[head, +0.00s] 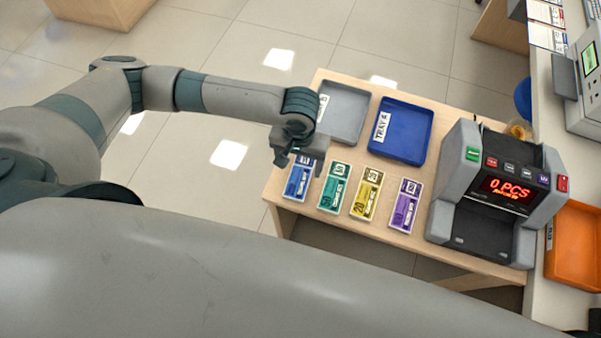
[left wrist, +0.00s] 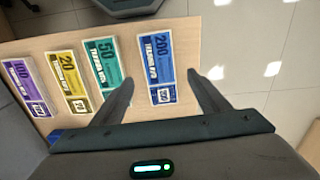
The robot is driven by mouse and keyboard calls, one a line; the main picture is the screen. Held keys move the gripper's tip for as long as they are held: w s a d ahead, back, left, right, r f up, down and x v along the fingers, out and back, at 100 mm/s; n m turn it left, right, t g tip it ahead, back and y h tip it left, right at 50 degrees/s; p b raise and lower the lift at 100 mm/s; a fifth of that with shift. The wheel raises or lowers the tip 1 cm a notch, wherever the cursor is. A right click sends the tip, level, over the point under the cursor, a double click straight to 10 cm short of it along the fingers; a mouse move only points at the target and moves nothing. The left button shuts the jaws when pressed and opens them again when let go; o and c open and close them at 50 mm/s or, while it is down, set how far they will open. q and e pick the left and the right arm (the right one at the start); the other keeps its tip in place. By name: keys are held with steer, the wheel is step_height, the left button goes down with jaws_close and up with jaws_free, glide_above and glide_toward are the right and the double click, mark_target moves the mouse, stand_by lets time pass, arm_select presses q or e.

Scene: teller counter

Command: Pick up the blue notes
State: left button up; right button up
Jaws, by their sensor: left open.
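The blue notes (head: 299,179) lie flat as a bundle at the left end of a row on the wooden table (head: 285,222). My left gripper (head: 293,158) is over their far end in the head view and partly hides them. In the left wrist view the blue notes (left wrist: 158,72) show between the two open fingers of my left gripper (left wrist: 163,88). The fingers are empty, and how high they are above the notes is hard to tell. My right gripper is not in view.
Green (head: 335,188), yellow (head: 366,193) and purple notes (head: 405,206) lie to the right of the blue ones. Behind them are a grey tray (head: 345,110) and a blue tray (head: 404,130). A note counter (head: 490,200) reading 0 PCS stands at the right, beside an orange tray (head: 575,250).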

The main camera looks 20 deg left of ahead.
mark_target(300, 174)
arm_select(q)
steer(key=shift+f+p, duration=0.45)
steer(key=shift+f, duration=0.05)
steer(key=f+p, duration=0.1)
steer(key=f, duration=0.2)
steer(key=shift+w, duration=0.2)
steer(key=shift+f, duration=0.6)
steer(key=c, duration=1.1)
